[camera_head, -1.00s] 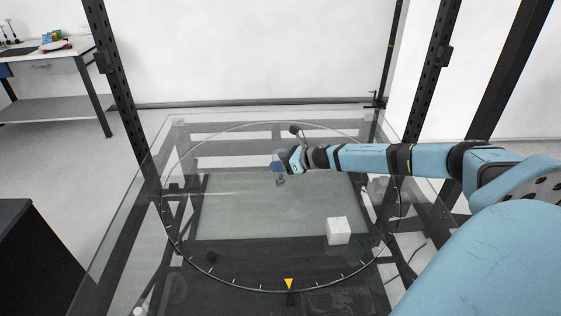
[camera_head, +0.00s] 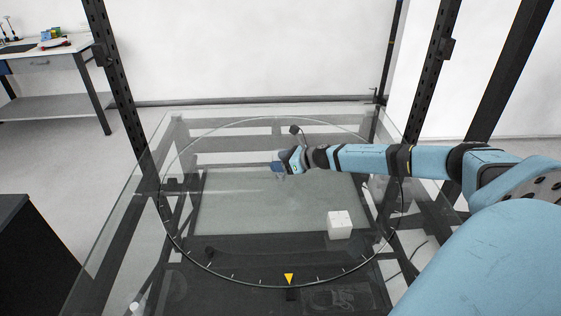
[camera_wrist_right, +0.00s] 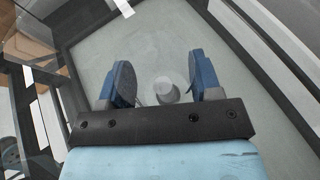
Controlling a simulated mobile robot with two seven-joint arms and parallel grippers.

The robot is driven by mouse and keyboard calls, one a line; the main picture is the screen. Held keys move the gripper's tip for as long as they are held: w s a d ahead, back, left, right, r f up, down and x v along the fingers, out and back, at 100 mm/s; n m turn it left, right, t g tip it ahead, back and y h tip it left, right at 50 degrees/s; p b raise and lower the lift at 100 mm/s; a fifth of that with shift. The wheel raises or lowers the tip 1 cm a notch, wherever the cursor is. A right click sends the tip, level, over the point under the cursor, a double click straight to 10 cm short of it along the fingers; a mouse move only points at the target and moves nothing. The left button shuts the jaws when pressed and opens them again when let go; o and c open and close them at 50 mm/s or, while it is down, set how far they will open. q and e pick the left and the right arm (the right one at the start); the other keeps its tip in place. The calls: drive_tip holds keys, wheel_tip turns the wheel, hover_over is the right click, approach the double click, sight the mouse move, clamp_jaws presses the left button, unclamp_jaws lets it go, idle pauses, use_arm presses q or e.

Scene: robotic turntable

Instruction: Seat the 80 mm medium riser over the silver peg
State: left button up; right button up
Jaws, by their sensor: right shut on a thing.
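My right gripper (camera_head: 279,169) is low over the far middle of the glass turntable. In the right wrist view, its two blue fingers (camera_wrist_right: 158,82) stand apart, with a faint clear piece (camera_wrist_right: 150,74), taken as the medium riser, between them. The riser's edges are hard to make out. A small silver cylinder (camera_wrist_right: 167,91), likely the silver peg, shows between the fingers and seems to be within or behind the clear piece. I cannot tell whether the riser surrounds it or touches the turntable. In the head view the peg is hidden or too small to tell. My left gripper is out of view.
Dark upright frame posts (camera_head: 120,90) stand around the glass table. The left side of the turntable is clear.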

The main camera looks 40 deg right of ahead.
drive_tip(key=shift+f+b, duration=0.3)
drive_tip(key=shift+f, duration=0.1)
drive_tip(key=o, duration=1.1)
drive_tip(key=shift+o, duration=0.2)
drive_tip(key=b+v, duration=0.1)
drive_tip(key=v, duration=0.9)
drive_tip(key=shift+s+d+f+b, duration=0.1)
drive_tip(key=shift+s+b, duration=0.2)
drive_tip(key=shift+v, duration=1.65)
